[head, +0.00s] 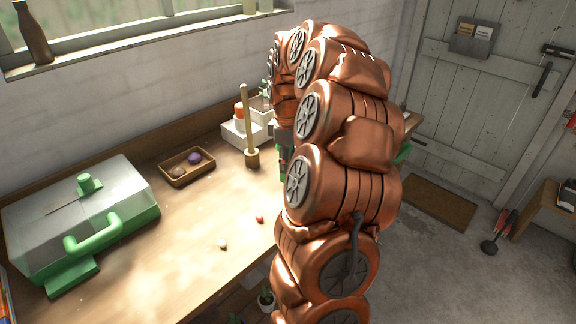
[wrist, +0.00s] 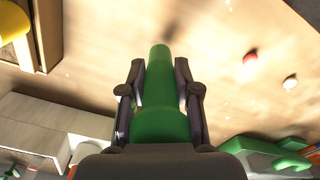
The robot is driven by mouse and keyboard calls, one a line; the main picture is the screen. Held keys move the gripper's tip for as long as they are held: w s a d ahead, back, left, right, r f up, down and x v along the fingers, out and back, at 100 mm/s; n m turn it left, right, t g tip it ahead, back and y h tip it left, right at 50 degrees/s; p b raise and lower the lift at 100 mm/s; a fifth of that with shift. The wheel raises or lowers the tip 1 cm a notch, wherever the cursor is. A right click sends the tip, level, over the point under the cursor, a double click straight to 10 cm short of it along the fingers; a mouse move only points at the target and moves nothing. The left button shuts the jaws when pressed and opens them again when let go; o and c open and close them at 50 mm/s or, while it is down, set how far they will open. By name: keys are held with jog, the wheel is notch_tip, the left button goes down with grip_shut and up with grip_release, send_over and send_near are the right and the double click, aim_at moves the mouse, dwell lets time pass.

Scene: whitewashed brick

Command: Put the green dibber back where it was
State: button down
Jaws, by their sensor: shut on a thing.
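The green dibber (wrist: 160,105) is held between the two dark fingers of my gripper (wrist: 159,78), with its rounded end pointing away from the wrist camera over the bench top. In the head view my gripper (head: 284,148) is mostly hidden behind my copper arm, above the right part of the bench. Only small bits of green show there. I cannot tell whether the dibber touches the bench. The place where it stood before cannot be made out.
A red ball (head: 259,219) and a white ball (head: 222,244) lie in front. The bench's middle is clear.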

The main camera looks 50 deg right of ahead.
jog(key=shift+f, duration=1.1)
jog(key=shift+f, duration=0.2)
jog(key=c, duration=0.8)
grip_release()
jog(key=shift+r, duration=0.1)
notch_tip(320, 180, up, 11)
jog(key=shift+r+b, duration=0.15)
jog(key=shift+b, duration=1)
jog(key=shift+r, duration=0.45)
